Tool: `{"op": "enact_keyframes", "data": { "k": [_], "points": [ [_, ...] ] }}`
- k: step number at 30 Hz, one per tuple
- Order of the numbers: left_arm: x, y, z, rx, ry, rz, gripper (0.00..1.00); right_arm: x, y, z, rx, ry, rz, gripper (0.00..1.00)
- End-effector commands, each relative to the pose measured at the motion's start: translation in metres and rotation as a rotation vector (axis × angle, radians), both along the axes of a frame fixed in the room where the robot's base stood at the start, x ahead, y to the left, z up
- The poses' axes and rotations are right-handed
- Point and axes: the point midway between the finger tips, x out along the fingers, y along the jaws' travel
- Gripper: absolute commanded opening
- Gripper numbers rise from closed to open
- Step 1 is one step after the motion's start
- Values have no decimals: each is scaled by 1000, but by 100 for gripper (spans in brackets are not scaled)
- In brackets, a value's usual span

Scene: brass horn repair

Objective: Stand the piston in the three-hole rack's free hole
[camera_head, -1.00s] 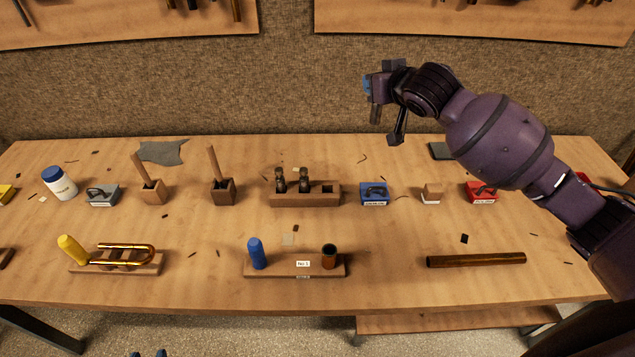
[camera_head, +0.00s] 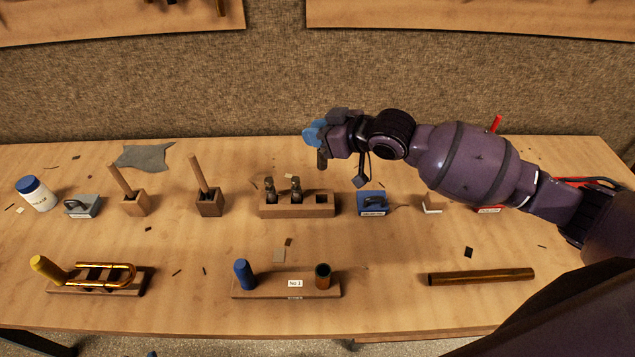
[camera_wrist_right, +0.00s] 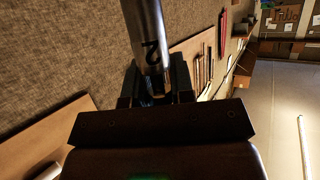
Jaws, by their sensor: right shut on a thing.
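The three-hole rack (camera_head: 275,211) is a wooden block in the middle of the bench. Dark pistons (camera_head: 270,188) stand in its left and middle holes. Its right hole (camera_head: 321,198) is empty. My right gripper (camera_head: 322,146) is shut on the piston (camera_head: 322,160), which hangs roughly upright above and behind the rack's right end, clear of it. In the right wrist view the piston (camera_wrist_right: 147,35) is a shiny metal cylinder marked "2", held between the fingers. My left gripper does not show clearly.
In front is a stand labelled No.1 (camera_head: 265,286) with a blue piece. A brass tube (camera_head: 480,277) lies at front right.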

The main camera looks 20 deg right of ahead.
Motion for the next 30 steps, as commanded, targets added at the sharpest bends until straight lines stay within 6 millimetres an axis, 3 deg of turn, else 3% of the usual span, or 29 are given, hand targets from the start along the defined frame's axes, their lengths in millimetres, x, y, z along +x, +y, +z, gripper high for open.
{"op": "enact_keyframes", "data": {
  "k": [6,12,20,30],
  "points": [
    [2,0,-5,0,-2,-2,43,0,0,-50,1,3,-1,0],
    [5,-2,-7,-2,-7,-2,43,0,0,-85,1,2,-1,0],
    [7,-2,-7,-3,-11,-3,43,0,0,-101,1,-2,0,0],
    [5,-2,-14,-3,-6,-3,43,0,0,-140,1,-1,0,0]
  ]
}}
